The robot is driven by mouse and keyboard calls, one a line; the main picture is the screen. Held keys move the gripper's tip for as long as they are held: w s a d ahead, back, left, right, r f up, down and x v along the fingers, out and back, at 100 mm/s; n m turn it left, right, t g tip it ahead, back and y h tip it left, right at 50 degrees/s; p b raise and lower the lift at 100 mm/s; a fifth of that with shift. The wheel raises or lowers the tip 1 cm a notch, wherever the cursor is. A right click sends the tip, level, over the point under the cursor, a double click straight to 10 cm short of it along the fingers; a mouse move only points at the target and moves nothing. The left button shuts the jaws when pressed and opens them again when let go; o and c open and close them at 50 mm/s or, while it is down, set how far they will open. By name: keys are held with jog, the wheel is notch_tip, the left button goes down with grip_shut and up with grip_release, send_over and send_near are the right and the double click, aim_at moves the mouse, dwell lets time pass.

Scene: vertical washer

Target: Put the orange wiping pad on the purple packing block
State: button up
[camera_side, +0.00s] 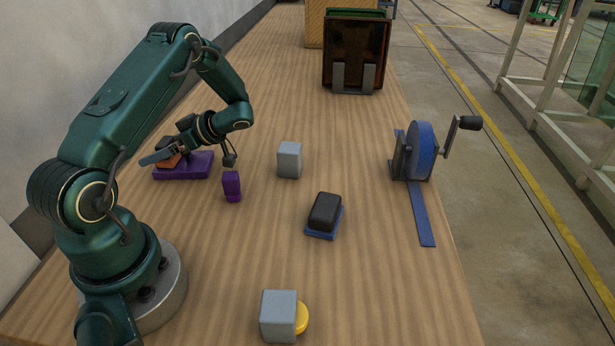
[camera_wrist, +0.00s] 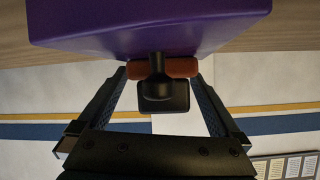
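The orange wiping pad (camera_side: 169,161) lies on the left part of the flat purple packing block (camera_side: 190,168), partly hidden by my gripper (camera_side: 160,156). In the wrist view, the orange pad (camera_wrist: 184,68) is against the purple block (camera_wrist: 150,35), and a black knob-like handle (camera_wrist: 163,95) stands out from the pad. My gripper (camera_wrist: 160,80) is around the pad, one finger on each side of the handle. Gaps show between the fingers and the handle, so it looks open. Whether the fingertips touch the pad's ends cannot be told.
A small purple block (camera_side: 231,186) and a grey block (camera_side: 289,160) stand to the right. A black block on a blue base (camera_side: 325,213) is mid-table. Another grey block (camera_side: 279,315) hides part of a yellow disc (camera_side: 302,318). A blue reel with a crank (camera_side: 421,152) stands at the right edge.

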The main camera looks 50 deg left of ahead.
jog(key=shift+r, duration=0.15)
jog(key=shift+w+d+r, duration=0.15)
jog(key=shift+w+d, duration=0.1)
jog(key=shift+w, duration=0.05)
jog(key=v, duration=1.1)
jog(key=s+d+r+m+t+h, duration=0.2)
jog(key=d+r+m+t+h, duration=0.1)
jog(key=d+m, duration=0.5)
jog(key=s+d+r+m+t+h, duration=0.2)
jog(key=d+m+t+h, duration=0.1)
jog(key=d+m+t, duration=0.3)
jog(key=s+d+r+m+t+h, duration=0.2)
jog(key=d+m+t, duration=0.3)
jog(key=d+m, duration=0.5)
jog(key=shift+s+d+r+m+h, duration=0.15)
jog(key=shift+d+r+m+h, duration=0.15)
jog(key=shift+r+m+h, duration=0.4)
